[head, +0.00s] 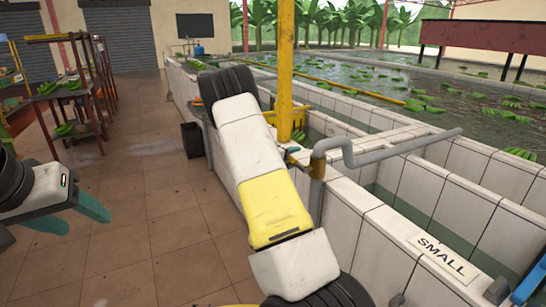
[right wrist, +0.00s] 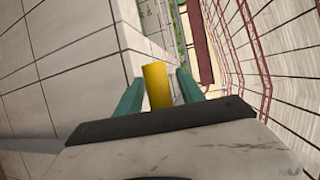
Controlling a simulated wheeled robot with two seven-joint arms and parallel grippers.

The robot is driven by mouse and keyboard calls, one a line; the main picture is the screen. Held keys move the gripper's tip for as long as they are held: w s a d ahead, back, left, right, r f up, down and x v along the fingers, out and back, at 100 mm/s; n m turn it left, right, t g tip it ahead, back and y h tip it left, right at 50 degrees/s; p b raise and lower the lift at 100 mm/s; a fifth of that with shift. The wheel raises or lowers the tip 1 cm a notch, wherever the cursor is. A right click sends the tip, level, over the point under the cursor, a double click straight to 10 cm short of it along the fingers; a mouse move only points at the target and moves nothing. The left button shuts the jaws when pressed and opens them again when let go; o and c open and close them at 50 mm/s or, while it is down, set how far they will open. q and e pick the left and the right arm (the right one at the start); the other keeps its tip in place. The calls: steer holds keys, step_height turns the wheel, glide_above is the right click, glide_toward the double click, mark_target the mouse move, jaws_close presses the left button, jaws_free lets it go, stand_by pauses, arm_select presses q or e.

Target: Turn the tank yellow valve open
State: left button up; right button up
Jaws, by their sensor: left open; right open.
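In the right wrist view a short yellow cylinder (right wrist: 157,86) shows between the two teal fingers of my right gripper (right wrist: 158,77). I cannot tell if it is the valve's handle or if the fingers touch it. The fingers are apart. No yellow valve is clear in the head view; my right arm covers part of the tank's near side. My left gripper (head: 75,215) is open and empty at the left, over the floor.
White tiled tank walls (head: 400,240) run along the right, with a "SMALL" sign (head: 443,257) on top. A grey pipe (head: 400,147) bends over the wall. A yellow post (head: 287,60) stands behind my arm. A rack (head: 85,90) stands at left; tiled floor between is clear.

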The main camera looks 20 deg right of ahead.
jaws_close()
stand_by(1.4)
